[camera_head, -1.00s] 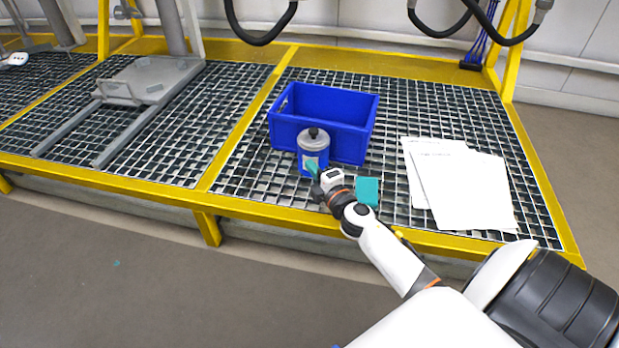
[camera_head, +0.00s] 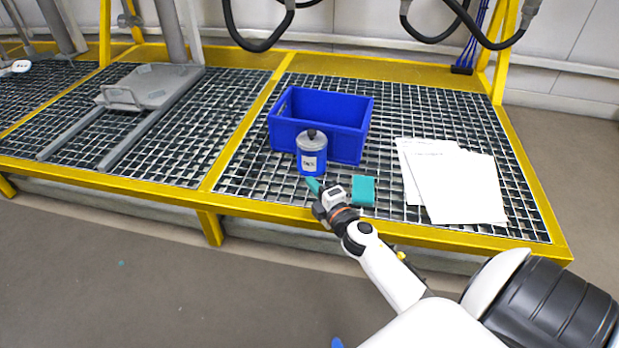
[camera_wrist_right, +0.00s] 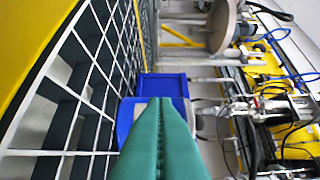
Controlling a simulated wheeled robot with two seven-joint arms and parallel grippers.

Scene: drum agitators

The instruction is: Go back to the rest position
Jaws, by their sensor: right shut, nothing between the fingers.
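My right gripper (camera_head: 313,185) reaches in over the front yellow edge of the grating. Its teal fingers are shut and empty, and they also fill the lower middle of the right wrist view (camera_wrist_right: 160,130). The fingertips are just in front of a blue canister with a grey lid and black knob (camera_head: 311,158), which stands upright on the grating. I cannot tell for sure whether the tips touch it. My left gripper is not in view.
A blue crate (camera_head: 345,145) stands right behind the canister. A teal block (camera_head: 363,191) lies to the right of my gripper. White paper sheets (camera_head: 455,185) lie further right. A yellow frame (camera_head: 400,233) edges the grating (camera_head: 245,170). Hoses hang above.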

